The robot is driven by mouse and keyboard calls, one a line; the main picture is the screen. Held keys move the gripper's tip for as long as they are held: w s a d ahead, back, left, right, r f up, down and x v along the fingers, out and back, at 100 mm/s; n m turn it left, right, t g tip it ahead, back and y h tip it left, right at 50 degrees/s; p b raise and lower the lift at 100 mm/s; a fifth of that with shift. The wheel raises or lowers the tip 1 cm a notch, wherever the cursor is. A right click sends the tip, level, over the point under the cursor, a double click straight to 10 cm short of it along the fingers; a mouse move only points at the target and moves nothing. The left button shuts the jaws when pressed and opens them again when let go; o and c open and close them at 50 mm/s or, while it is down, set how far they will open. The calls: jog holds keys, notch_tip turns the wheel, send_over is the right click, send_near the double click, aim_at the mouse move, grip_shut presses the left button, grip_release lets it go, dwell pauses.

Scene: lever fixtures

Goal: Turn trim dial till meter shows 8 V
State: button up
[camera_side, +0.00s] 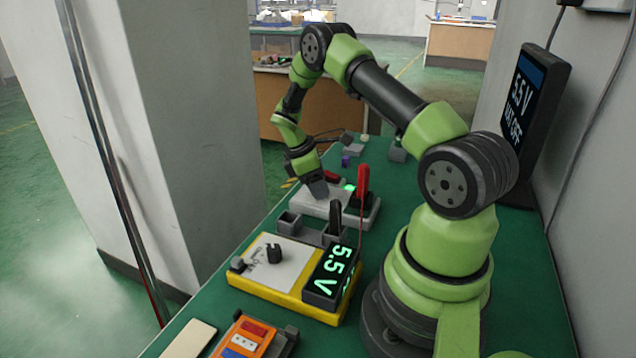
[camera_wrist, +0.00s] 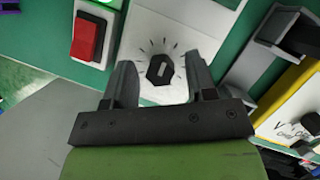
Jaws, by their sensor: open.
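The trim dial (camera_wrist: 161,70) is a black knob with a white pointer mark, on a white panel ringed by short tick marks. My gripper (camera_wrist: 158,64) is open, with one finger on each side of the dial and a gap visible on both sides. In the side view my gripper (camera_side: 315,188) is low over the pale box (camera_side: 310,205), and the dial is hidden there. The yellow meter (camera_side: 258,279) stands nearer the camera; its green display (camera_side: 331,272) reads 5.5 V.
A red switch (camera_wrist: 87,37) sits beside the dial panel. A red plug (camera_side: 363,181) and a black plug (camera_side: 336,217) stand upright close by. A wall screen (camera_side: 524,100) also reads 5.5 V. An orange block (camera_side: 240,338) lies at the front.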

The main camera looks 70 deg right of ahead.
jog(key=c, duration=0.9)
jog(key=shift+m, duration=0.3)
jog(key=m+y, duration=0.1)
jog(key=m, duration=0.3)
jog(key=shift+d+m+g+y, duration=0.1)
jog(key=shift+m+g+y, duration=0.3)
jog(key=m+y, duration=0.1)
jog(key=m, duration=0.3)
jog(key=shift+m+y, duration=0.3)
jog(key=shift+y, duration=0.1)
jog(key=m, duration=0.2)
jog(key=m+t+y, duration=0.1)
jog(key=m, duration=0.1)
jog(key=shift+d+y, duration=0.1)
jog(key=shift+y, duration=0.2)
jog(key=m+t+y, duration=0.1)
jog(key=m, duration=0.3)
jog(key=shift+m+t, duration=0.3)
jog(key=shift+m, duration=0.2)
